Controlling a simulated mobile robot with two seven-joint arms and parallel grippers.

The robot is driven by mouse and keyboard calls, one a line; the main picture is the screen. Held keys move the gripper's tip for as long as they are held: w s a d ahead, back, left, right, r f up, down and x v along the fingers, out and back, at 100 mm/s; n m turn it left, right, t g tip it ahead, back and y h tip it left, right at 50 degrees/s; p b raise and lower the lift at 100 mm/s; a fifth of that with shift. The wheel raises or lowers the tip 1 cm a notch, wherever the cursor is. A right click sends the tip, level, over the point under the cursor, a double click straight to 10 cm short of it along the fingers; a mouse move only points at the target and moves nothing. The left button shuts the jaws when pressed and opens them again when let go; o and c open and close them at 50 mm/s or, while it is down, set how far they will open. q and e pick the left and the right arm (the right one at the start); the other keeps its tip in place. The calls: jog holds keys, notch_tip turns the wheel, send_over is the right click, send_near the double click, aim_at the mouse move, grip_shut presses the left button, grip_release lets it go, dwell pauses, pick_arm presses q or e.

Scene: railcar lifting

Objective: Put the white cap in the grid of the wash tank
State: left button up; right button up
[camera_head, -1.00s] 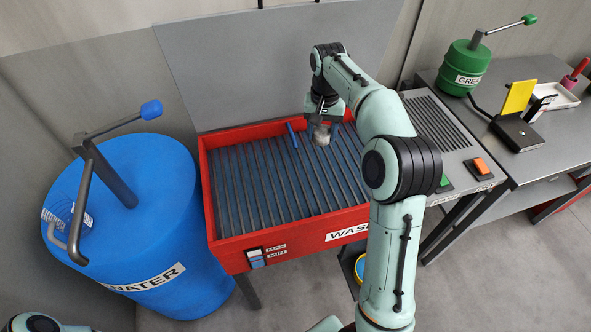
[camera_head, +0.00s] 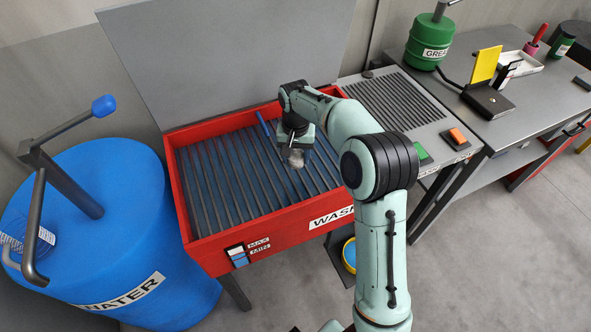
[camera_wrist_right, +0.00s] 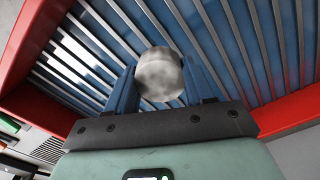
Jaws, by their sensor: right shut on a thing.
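The white cap (camera_wrist_right: 159,74) is a greyish-white, smudged round piece between the two blue fingers of my right gripper (camera_wrist_right: 160,88) in the right wrist view. In the head view the right gripper (camera_head: 296,158) points down over the wash tank (camera_head: 206,250), shut on the cap (camera_head: 297,159). The tank is a red box with a grid (camera_head: 225,180) of parallel grey bars over blue. The cap is over the right part of the grid. I cannot tell whether it touches the bars. My left gripper is not in view.
A grey lid (camera_head: 235,60) stands up behind the tank. A blue water barrel (camera_head: 100,215) with a pump handle is at the left. A slotted panel with green and orange buttons (camera_head: 457,135) adjoins the right side. A green grease drum (camera_head: 428,42) stands farther right.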

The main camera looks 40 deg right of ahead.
aim_at(295, 175)
jog(key=shift+w+f, duration=0.1)
jog(key=shift+f, duration=0.25)
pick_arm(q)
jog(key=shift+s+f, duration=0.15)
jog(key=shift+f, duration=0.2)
pick_arm(e)
jog(key=shift+f, duration=2.75)
pick_arm(q)
jog(key=shift+b, duration=0.3)
pick_arm(e)
jog(key=shift+f, duration=0.1)
jog(key=o, duration=1)
notch_tip(295, 175, up, 12)
jog(key=shift+r+p, duration=0.15)
jog(key=shift+p, duration=0.6)
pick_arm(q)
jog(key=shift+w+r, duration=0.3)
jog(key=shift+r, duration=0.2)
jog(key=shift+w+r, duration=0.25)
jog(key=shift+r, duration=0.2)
